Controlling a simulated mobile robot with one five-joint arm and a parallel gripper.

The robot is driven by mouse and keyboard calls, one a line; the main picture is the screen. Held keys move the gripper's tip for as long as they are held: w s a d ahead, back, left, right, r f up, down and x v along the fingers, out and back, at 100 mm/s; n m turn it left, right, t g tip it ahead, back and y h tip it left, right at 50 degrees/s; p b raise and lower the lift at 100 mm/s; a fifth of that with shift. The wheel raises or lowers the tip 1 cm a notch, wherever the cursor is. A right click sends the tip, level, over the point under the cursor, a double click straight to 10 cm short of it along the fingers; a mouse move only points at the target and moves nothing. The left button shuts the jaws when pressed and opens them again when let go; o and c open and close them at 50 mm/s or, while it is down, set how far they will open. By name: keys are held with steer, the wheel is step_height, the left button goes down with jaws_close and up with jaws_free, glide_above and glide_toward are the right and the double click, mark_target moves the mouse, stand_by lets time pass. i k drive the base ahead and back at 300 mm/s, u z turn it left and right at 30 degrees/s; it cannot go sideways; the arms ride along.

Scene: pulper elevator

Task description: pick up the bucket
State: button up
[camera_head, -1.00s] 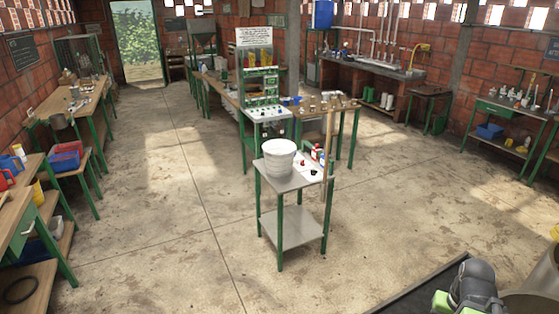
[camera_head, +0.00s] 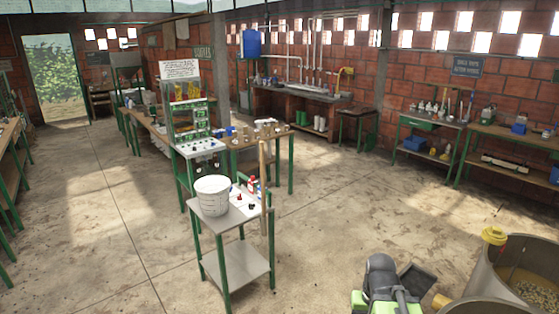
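The white bucket (camera_head: 213,196) stands upright on the grey top of a small green-legged table (camera_head: 228,225), near its left end. It is clear of any gripper. Part of my own grey and green arm shows at the bottom right, well to the right of the table and apart from it. I cannot make out the fingers of my gripper there.
Small bottles (camera_head: 252,186) and a wooden pole (camera_head: 264,185) are at the table's right side. A long workbench (camera_head: 255,135) stands behind. Large round tanks (camera_head: 515,275) stand at the right. Bare floor (camera_head: 345,215) lies right of the table.

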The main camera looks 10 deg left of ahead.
mark_target(214, 197)
steer(key=u, duration=1.1)
steer(key=i, duration=1.5)
steer(key=u, duration=0.8)
steer(key=i, duration=2.4)
steer(key=z, duration=0.35)
